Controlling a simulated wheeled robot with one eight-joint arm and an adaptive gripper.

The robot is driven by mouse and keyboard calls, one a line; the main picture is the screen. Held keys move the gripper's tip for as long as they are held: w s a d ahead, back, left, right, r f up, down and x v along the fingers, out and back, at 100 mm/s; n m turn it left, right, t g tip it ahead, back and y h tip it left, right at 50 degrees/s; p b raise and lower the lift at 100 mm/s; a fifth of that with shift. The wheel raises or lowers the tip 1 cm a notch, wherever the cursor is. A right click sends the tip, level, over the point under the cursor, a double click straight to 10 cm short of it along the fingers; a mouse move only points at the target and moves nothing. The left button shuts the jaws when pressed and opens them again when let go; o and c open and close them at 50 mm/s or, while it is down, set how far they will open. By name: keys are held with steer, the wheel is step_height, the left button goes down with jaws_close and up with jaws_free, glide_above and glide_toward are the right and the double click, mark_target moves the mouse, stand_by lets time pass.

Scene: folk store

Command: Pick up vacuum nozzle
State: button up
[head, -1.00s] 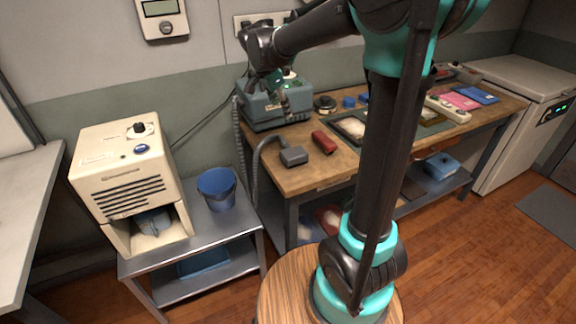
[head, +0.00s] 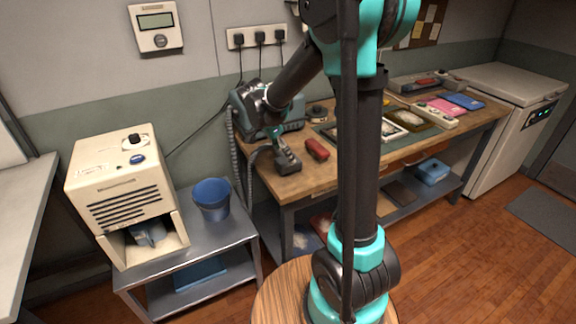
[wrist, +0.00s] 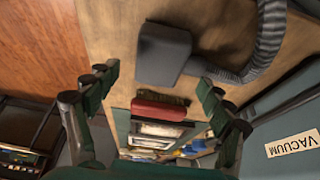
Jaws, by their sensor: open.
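The vacuum nozzle is a dark grey block on a ribbed hose. In the head view the nozzle (head: 288,163) lies near the front left edge of the wooden workbench (head: 315,180), partly hidden by my gripper (head: 275,135). In the wrist view the nozzle (wrist: 163,55) lies at top centre, with its hose (wrist: 262,45) curving off right. My gripper (wrist: 158,80) is open and empty, its two fingers spread to the left and right of the nozzle's lower end. I cannot tell its exact height above the nozzle. The vacuum body (wrist: 290,120), labelled VACUUM, is at right.
A red-handled brush (wrist: 160,107) lies close beside the nozzle. Trays (head: 395,122) and coloured pads lie farther right on the bench. A cream machine (head: 125,190) and a blue bucket (head: 212,200) stand on a metal cart (head: 205,240) to the left.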

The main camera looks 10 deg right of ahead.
steer(key=shift+a+x, duration=0.2)
steer(key=shift+x, duration=2.5)
steer(key=shift+f, duration=0.1)
steer(key=c, duration=1.3)
step_height(320, 180, up, 20)
steer(key=shift+r, duration=0.1)
